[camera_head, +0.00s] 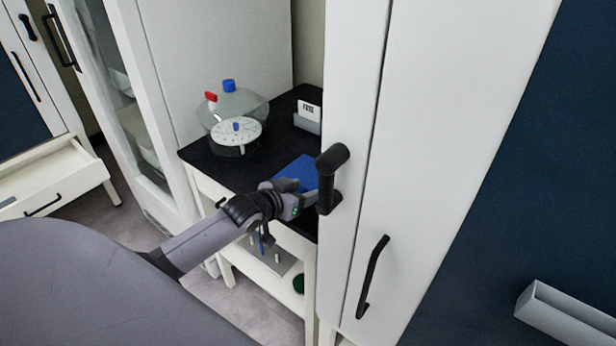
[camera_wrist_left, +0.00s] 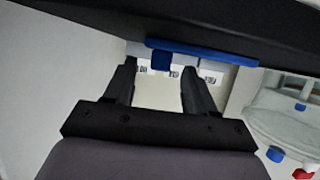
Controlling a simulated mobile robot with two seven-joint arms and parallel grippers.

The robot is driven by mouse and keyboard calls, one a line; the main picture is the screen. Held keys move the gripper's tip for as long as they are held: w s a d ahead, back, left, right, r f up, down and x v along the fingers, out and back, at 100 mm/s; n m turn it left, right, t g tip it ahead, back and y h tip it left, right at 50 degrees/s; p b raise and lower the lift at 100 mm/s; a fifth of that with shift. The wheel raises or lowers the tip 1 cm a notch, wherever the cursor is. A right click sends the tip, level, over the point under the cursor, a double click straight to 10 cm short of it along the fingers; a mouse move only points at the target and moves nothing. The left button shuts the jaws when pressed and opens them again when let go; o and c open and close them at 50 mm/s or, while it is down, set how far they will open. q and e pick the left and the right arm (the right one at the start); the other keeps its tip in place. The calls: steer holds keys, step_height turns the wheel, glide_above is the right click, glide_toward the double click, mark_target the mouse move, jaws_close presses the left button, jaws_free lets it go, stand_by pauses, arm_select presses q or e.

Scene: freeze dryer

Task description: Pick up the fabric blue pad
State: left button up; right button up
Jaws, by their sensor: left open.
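The blue fabric pad (camera_head: 299,171) lies on the black countertop (camera_head: 212,165), partly hidden behind my left gripper (camera_head: 300,192) and the cabinet handle. In the left wrist view, which looks upside down, the pad (camera_wrist_left: 205,52) shows edge-on as a thin blue strip against the dark counter. A small blue tab (camera_wrist_left: 160,60) shows at the strip. My left gripper (camera_wrist_left: 157,72) is open there, its two black fingers apart and pointing toward the pad, with nothing seen between them. Whether a finger touches the pad cannot be told. My right gripper is not in view.
A clear vessel (camera_head: 245,103) with red and blue caps and a round white-topped device (camera_head: 236,135) stand behind left. A small card holder (camera_head: 308,118) sits at the back.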

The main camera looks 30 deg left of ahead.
arm_select(q)
steer(key=shift+w, duration=0.15)
jaws_close()
steer(key=shift+r, duration=0.1)
